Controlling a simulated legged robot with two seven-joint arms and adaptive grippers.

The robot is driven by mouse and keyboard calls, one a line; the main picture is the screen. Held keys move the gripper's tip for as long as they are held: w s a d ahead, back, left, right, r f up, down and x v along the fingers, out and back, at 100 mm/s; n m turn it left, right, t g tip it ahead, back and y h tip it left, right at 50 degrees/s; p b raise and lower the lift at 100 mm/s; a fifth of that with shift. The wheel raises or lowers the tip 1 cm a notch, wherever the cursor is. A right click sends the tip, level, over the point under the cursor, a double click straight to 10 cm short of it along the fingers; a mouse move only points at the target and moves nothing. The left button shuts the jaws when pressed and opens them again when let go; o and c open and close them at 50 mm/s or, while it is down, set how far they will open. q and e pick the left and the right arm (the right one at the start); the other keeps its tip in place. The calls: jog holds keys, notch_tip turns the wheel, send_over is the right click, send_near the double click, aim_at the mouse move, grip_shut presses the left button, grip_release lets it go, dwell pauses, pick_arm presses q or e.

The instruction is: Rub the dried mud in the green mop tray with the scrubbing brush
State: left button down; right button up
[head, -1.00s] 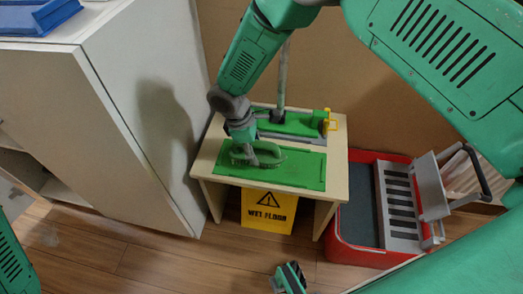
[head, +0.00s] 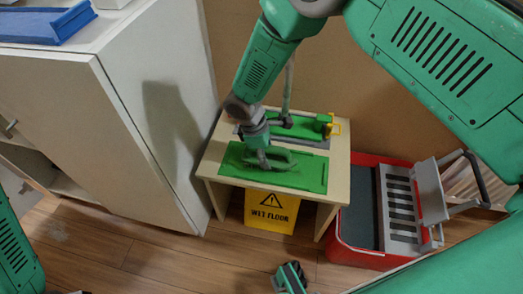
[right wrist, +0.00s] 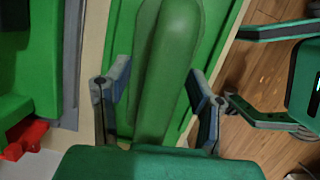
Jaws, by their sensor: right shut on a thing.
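The green mop tray (head: 312,178) lies flat on the front part of a small pale table. My right gripper (head: 264,158) is low over the left-middle of this tray, shut on the green scrubbing brush (head: 284,161). In the right wrist view the brush's rounded green back (right wrist: 168,60) lies between the two fingers. The brush's bristles are hidden, and I cannot tell whether they touch the tray. I cannot make out the dried mud clearly. My left gripper (head: 290,279) is low at the bottom of the head view; in the right wrist view its fingers stand apart and empty.
Behind the tray is another green item (head: 300,127) with a yellow clip and a pole. A yellow wet-floor sign (head: 270,212) is beneath the table. A red mop bucket (head: 350,250) stands right, a white cabinet (head: 140,130) left. The wooden floor in front is mostly clear.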

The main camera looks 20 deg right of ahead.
aim_at(278, 160)
jog(key=shift+s+d+r+p, duration=0.1)
jog(key=shift+s+d+p, duration=0.4)
jog(key=shift+d, duration=0.1)
jog(key=shift+s+d+p, duration=0.25)
jog(key=shift+d, duration=0.2)
jog(key=shift+s+d+p, duration=0.2)
jog(key=shift+d+p, duration=0.05)
jog(key=shift+d, duration=0.2)
